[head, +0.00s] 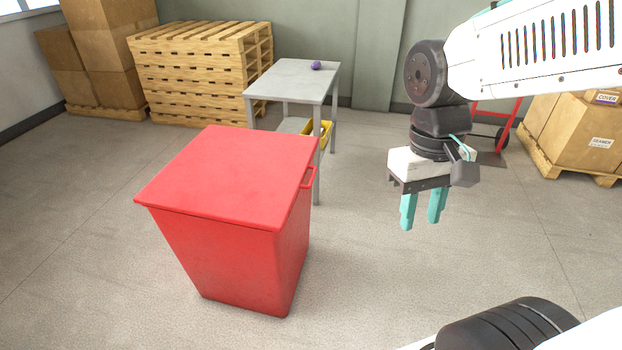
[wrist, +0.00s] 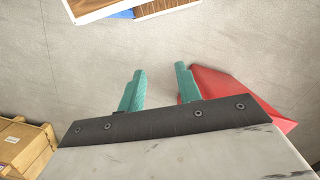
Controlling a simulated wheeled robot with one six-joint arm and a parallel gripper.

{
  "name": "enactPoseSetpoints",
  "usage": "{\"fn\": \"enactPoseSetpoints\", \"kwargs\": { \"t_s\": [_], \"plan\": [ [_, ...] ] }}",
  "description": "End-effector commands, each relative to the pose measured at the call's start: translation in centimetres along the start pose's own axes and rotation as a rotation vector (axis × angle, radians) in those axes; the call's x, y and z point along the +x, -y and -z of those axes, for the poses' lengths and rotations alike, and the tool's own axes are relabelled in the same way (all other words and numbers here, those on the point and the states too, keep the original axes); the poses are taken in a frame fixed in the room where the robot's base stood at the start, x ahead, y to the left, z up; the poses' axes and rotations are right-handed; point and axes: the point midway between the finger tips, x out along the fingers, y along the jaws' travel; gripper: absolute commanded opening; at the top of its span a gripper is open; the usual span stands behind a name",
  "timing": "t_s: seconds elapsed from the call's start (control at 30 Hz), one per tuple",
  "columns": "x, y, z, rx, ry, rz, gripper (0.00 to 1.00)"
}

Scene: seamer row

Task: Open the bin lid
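The red bin (head: 235,265) stands on the floor left of centre in the head view. Its flat red lid (head: 232,178) lies closed on top. A small red handle (head: 309,177) sticks out at the right side near the lid's edge. My gripper (head: 422,222) hangs in the air to the right of the bin, fingers pointing down, apart from it. Its two teal fingers are spread with nothing between them. In the wrist view my gripper (wrist: 160,85) is also open and empty, and part of the red bin (wrist: 225,90) shows beyond the right finger.
A grey table (head: 295,78) with a small purple object (head: 316,65) stands behind the bin, a yellow tray (head: 318,132) on its lower shelf. Stacked pallets (head: 200,72) and cardboard boxes (head: 108,50) are at the back left. A loaded pallet (head: 570,135) is at right. Floor between is clear.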

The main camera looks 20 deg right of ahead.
Motion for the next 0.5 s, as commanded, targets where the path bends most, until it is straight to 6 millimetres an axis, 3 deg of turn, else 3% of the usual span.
{"fn": "enactPoseSetpoints", "kwargs": {
  "t_s": [0.27, 0.5],
  "plan": [
    [5.3, -1.5, 9.8, -0.059, 0.037, -0.028, 0.34],
    [12.4, -2.9, 19.8, -0.203, -0.059, -0.056, 0.34]
  ]
}}
